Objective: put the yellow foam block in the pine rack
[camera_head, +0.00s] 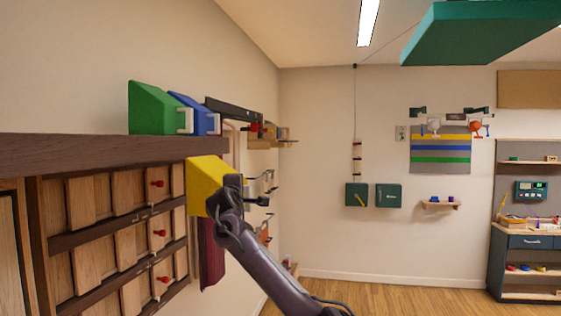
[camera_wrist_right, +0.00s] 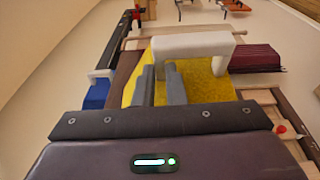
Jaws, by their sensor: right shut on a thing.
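The yellow foam block (camera_head: 204,184) is held up in front of the right end of a wooden wall rack (camera_head: 88,241) with pale pine panels, dark rails and red knobs. I cannot tell whether the block touches the rack. My right gripper (camera_head: 232,190) is shut on the block, at its right side. In the right wrist view the block (camera_wrist_right: 208,84) has a white handle (camera_wrist_right: 195,45), and the fingers of my right gripper (camera_wrist_right: 160,86) are at one leg of this handle. My left gripper is not in view.
A dark shelf (camera_head: 90,155) runs above the rack, with a green block (camera_head: 151,112) and a blue block (camera_head: 197,112) on it, both with white handles. A dark red cloth-like thing (camera_head: 211,255) hangs right of the rack. The floor (camera_head: 380,297) at right is clear.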

